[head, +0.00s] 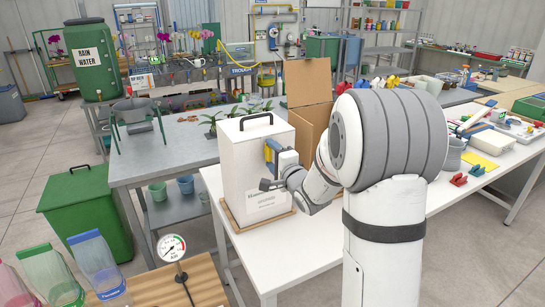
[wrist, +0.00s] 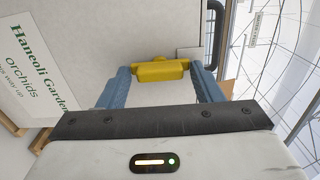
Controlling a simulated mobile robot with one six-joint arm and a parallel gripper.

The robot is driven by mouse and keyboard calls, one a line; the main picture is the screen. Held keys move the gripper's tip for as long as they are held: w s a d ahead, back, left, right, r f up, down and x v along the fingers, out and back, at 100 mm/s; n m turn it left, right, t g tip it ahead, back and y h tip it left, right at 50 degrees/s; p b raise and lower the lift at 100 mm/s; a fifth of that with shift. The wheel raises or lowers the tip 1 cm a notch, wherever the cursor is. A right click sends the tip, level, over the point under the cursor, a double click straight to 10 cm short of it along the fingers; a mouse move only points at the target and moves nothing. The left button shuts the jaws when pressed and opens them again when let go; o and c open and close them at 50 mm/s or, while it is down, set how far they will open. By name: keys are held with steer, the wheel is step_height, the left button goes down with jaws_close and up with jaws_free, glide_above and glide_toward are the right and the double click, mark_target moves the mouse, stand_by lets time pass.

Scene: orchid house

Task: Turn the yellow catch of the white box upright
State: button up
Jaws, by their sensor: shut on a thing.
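The white box (head: 240,165) stands upright on the white table, with a black handle (head: 257,120) on top and a printed label low on its front. The yellow catch (wrist: 160,71) is on the box's face, high up in the head view. In the wrist view it lies crosswise between my two blue fingers, which touch its ends. My gripper (head: 271,157) is shut on it. The black handle also shows at the right of the wrist view (wrist: 215,30), and the label (wrist: 38,75) at its left. The fingers hide much of the catch in the head view.
An open cardboard carton (head: 308,90) stands right behind the box. A wooden board (head: 230,222) lies under the box. The white table (head: 320,240) is bare in front.

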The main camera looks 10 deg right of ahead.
steer(key=o, duration=0.6)
steer(key=b+v, duration=0.1)
steer(key=v, duration=0.6)
steer(key=shift+s+d+b, duration=0.1)
steer(key=shift+s+b, duration=0.2)
steer(key=shift+s, duration=0.05)
